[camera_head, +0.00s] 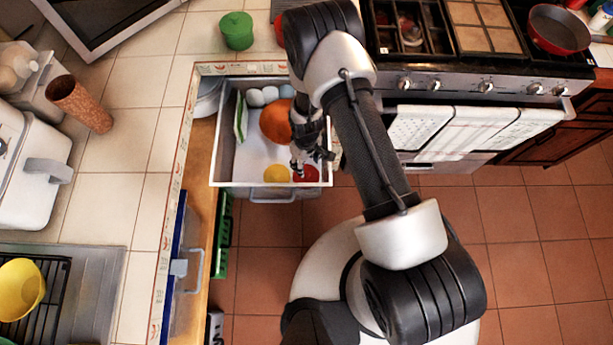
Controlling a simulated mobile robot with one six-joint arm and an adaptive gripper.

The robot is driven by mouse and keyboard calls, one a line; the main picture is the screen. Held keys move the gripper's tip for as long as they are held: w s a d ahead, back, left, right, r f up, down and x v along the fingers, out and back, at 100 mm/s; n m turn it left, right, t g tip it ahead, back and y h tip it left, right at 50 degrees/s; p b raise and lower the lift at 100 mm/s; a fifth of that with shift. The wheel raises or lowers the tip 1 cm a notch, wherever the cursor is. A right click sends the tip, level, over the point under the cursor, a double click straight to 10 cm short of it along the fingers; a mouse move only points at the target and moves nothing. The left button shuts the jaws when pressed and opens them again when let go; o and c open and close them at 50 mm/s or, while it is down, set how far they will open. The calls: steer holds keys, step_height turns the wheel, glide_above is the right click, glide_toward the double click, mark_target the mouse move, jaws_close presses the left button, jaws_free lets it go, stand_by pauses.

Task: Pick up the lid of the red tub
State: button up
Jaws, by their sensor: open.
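A small red round thing (306,173) lies in the front right corner of an open white drawer (223,150); it may be the lid of the red tub, but I cannot tell lid from tub from above. My gripper (302,172) is open and reaches down into the drawer, right over the red thing's left side. The fingers hide part of it, and I cannot tell whether they touch it. Another red thing (278,30) shows on the counter behind my arm, mostly hidden.
The drawer also holds a yellow round thing (277,174), a large orange ball-like thing (275,121), several pale round things (262,95) and a green-and-white box (240,120). A green lidded tub (236,31) stands on the counter. The stove (480,75) is to the right.

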steer(key=b, duration=0.1)
glide_above(306, 174)
steer(key=f, duration=0.5)
steer(key=shift+s+f, duration=0.2)
steer(key=shift+s, duration=0.05)
steer(key=f, duration=0.1)
steer(key=f+b, duration=0.1)
steer(key=f, duration=0.1)
steer(key=f+b, duration=0.1)
steer(key=f, duration=0.1)
steer(key=shift+w, duration=0.3)
steer(key=c, duration=0.9)
steer(key=shift+r, duration=0.1)
steer(key=shift+c, duration=0.2)
